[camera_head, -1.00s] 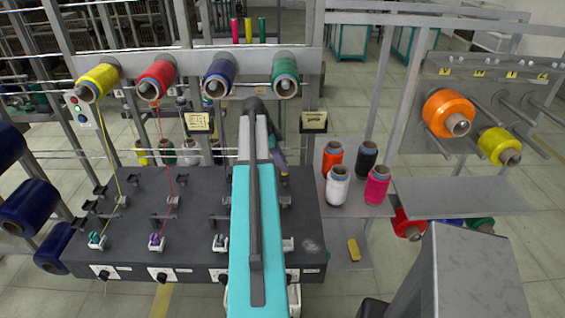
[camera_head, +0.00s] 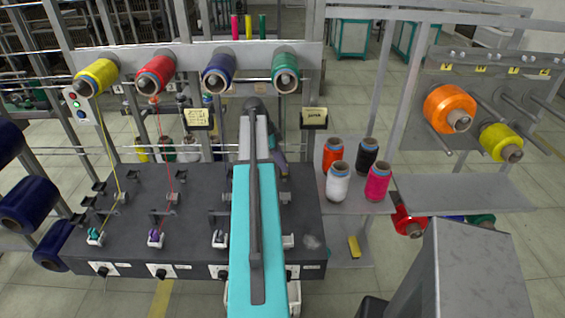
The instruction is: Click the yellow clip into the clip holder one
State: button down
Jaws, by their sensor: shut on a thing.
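My arm (camera_head: 254,215) rises through the middle of the view and bends over the dark bench. My gripper and whatever it holds are hidden behind the arm. I cannot pick out a yellow clip for certain. A small yellow piece (camera_head: 354,247) lies low, to the right of the bench, and I cannot tell what it is. Several small holders stand along the front of the bench (camera_head: 143,212). One at the left (camera_head: 95,237) carries a teal bobbin, and another (camera_head: 156,238) carries a purple one. I cannot tell which is clip holder one.
Yellow (camera_head: 98,77), red (camera_head: 156,75), blue (camera_head: 219,73) and green (camera_head: 285,72) spools hang above the bench. Upright cones, including a white one (camera_head: 339,181), stand on a shelf to the right. A rack (camera_head: 480,95) holds orange and yellow spools. A grey box (camera_head: 468,275) fills the lower right.

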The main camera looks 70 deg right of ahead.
jog(key=c, duration=1.6)
grip_release()
jog(key=shift+o, duration=0.2)
jog(key=shift+r, duration=0.1)
jog(key=b+v, duration=0.2)
jog(key=v, duration=0.5)
jog(key=shift+r, duration=0.15)
jog(key=shift+w, duration=0.1)
